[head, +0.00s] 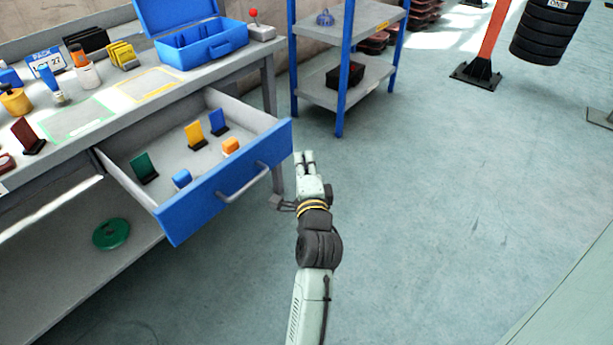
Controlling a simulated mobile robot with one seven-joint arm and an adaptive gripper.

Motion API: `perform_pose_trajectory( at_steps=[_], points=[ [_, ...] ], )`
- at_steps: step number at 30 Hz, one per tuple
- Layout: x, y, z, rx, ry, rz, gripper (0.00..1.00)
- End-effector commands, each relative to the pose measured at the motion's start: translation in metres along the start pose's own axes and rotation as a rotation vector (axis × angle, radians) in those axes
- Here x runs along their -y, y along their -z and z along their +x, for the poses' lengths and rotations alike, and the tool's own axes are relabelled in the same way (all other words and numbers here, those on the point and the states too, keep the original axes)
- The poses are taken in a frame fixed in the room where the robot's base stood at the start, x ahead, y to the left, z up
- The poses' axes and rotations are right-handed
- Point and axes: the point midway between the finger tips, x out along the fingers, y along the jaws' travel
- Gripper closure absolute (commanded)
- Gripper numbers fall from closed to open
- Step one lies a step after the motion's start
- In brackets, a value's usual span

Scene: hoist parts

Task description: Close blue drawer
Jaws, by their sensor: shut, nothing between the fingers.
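The blue drawer (215,205) is pulled out from under the workbench, with its blue front facing me and a grey bar handle (244,187) across it. Inside it stand a green, a yellow and a blue upright piece, plus a small blue block and a small orange block. My gripper (305,156) is shut and empty. In the picture it appears just right of the drawer front's right end; I cannot tell whether it touches.
The workbench (190,82) carries an open blue toolbox (201,43), a red-knobbed joystick box (257,27) and several small items. A blue-posted shelf (345,80) stands behind. A green disc (111,234) lies below the drawer.

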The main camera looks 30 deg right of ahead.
Motion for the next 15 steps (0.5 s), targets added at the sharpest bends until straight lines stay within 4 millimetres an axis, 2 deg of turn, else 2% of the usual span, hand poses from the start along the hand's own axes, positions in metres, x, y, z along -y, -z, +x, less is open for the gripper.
perform_pose_trajectory(
  at_steps=[1,6,15],
  points=[
    [0.001,-0.004,0.009,0.003,0.001,-0.001,1.00],
    [0.001,-0.021,0.024,0.001,0.001,-0.002,1.00],
    [0.000,-0.029,0.031,0.000,0.000,-0.001,1.00]
  ],
)
